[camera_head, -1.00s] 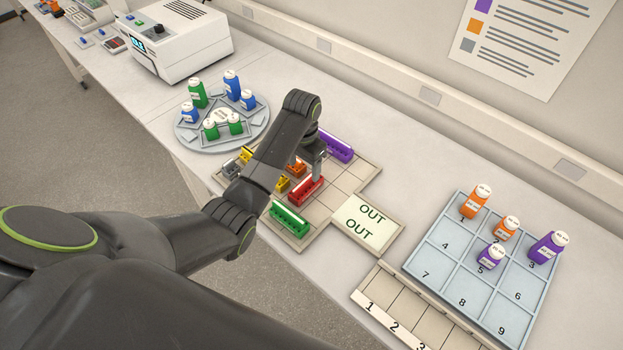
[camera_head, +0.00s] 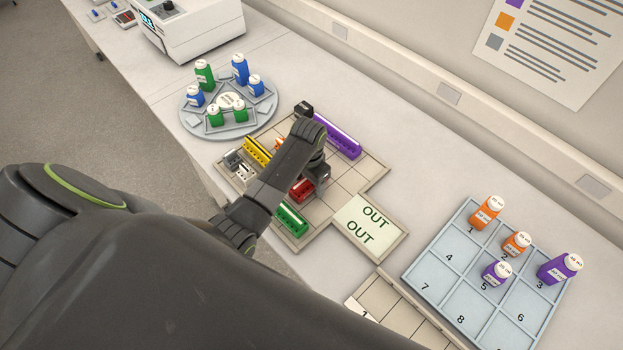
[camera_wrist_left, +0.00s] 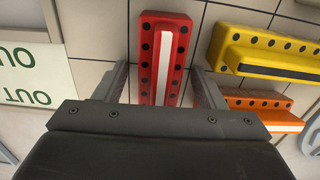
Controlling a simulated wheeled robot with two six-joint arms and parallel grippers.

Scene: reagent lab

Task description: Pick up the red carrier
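The red carrier (camera_head: 300,190) lies on the beige gridded board (camera_head: 345,173), partly hidden by my left arm in the head view. In the left wrist view the red carrier (camera_wrist_left: 164,62) is a long block with dark dots and a white strip. My left gripper (camera_wrist_left: 160,85) is open, with one finger on each side of the red carrier's near end and small gaps showing. The left gripper (camera_head: 316,178) is over the board in the head view. My right gripper is not in view.
Close by are a yellow carrier (camera_wrist_left: 265,55), an orange carrier (camera_wrist_left: 262,108), a green carrier (camera_head: 290,218) and a purple carrier (camera_head: 338,137). The OUT panel (camera_head: 370,225) is beside the board. A round bottle tray (camera_head: 230,130) and a numbered blue tray (camera_head: 440,245) stand apart.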

